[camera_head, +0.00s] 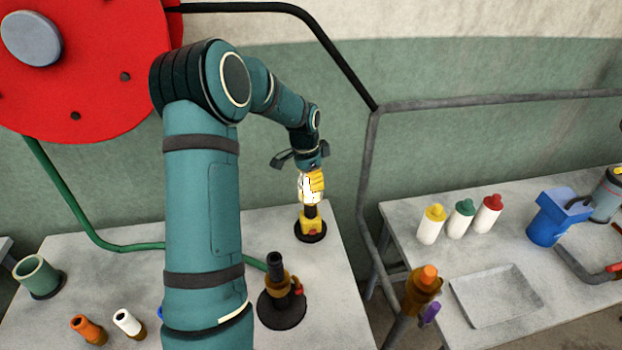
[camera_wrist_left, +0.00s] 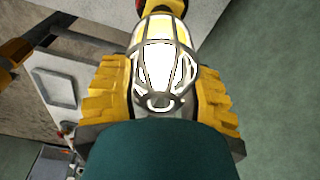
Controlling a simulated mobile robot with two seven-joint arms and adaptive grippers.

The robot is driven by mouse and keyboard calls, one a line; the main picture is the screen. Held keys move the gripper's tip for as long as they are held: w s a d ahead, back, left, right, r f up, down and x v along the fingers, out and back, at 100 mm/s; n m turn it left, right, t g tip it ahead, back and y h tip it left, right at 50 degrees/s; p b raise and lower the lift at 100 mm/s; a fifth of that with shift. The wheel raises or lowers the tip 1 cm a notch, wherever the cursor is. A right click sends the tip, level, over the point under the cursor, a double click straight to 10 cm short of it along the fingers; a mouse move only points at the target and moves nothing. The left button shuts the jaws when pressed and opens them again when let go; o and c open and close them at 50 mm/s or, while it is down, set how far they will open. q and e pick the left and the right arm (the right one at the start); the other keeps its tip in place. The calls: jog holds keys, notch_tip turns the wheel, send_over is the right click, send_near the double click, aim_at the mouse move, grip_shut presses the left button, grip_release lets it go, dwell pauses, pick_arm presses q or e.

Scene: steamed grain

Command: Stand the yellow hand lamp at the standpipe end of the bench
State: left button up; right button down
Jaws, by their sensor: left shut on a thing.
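The yellow hand lamp (camera_head: 312,222) is upright at the back right corner of the left bench (camera_head: 335,290). It has a pale glowing caged globe, a dark neck, a yellow body with a red spot and a round black foot. The foot appears to be on the bench top; I cannot tell whether it touches. My left gripper (camera_head: 313,180) is shut on the globe from above. In the left wrist view the globe (camera_wrist_left: 165,60) sits between the yellow finger pads of my left gripper (camera_wrist_left: 158,95). My right gripper is not in view.
The right bench holds capped bottles (camera_head: 463,222), a blue container (camera_head: 555,222) and a shallow tray (camera_head: 495,298). My arm hides part of the left bench.

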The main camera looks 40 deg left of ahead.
pick_arm(q)
jog(key=o, duration=1.2)
jog(key=shift+f, duration=0.1)
jog(key=shift+r, duration=0.2)
jog(key=r, duration=0.4)
jog(key=s+r+p, duration=0.1)
jog(key=r, duration=0.6)
jog(key=shift+s+a+r, duration=0.15)
jog(key=shift+a+r, duration=0.1)
jog(key=shift+r, duration=0.15)
